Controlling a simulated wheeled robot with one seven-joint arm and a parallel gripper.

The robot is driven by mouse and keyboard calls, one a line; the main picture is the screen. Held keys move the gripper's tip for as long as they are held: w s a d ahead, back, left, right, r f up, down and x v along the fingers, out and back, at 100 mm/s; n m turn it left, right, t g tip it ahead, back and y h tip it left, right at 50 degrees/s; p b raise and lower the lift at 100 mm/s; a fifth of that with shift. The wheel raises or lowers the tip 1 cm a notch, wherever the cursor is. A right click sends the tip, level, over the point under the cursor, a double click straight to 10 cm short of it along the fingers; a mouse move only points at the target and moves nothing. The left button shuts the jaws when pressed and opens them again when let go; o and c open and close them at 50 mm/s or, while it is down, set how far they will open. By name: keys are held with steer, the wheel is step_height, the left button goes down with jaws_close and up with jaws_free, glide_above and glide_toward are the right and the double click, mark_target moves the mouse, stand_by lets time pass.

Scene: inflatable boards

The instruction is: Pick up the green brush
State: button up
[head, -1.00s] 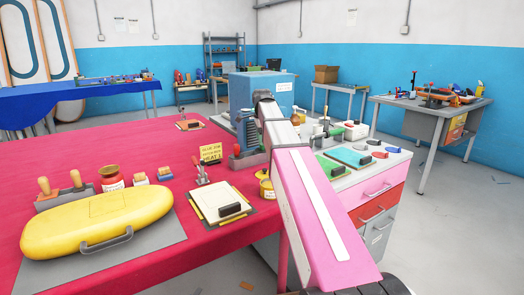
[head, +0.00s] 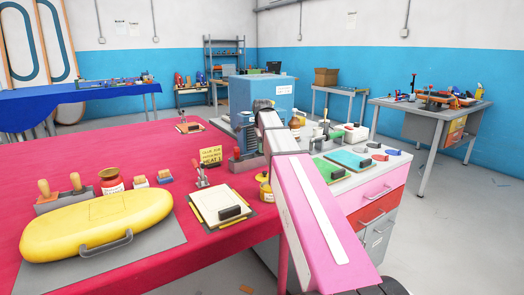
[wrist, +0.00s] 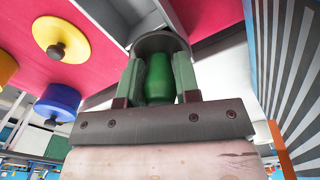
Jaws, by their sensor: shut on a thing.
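In the wrist view my gripper (wrist: 158,62) is shut on the green brush (wrist: 158,80). The brush's green handle shows between the two dark green fingers, with a wide dark grey round part just beyond them. Its bristles are not visible. In the head view my pink and white arm reaches toward the blue box at the far right corner of the red table. The gripper and the brush cannot be made out there.
The red table (head: 100,160) carries a yellow inflatable board bag (head: 95,225), a glue sign (head: 211,155) and a clipboard (head: 215,207). A blue box (head: 262,92) stands by the arm's end. A drawer cabinet (head: 375,197) with tools is at right. Yellow (wrist: 62,38) and blue (wrist: 57,103) lidded pots show near the gripper.

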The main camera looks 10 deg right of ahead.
step_height(320, 180, up, 10)
steer(key=shift+f, duration=0.1)
stand_by(0.4)
steer(key=shift+o, duration=0.4)
stand_by(0.3)
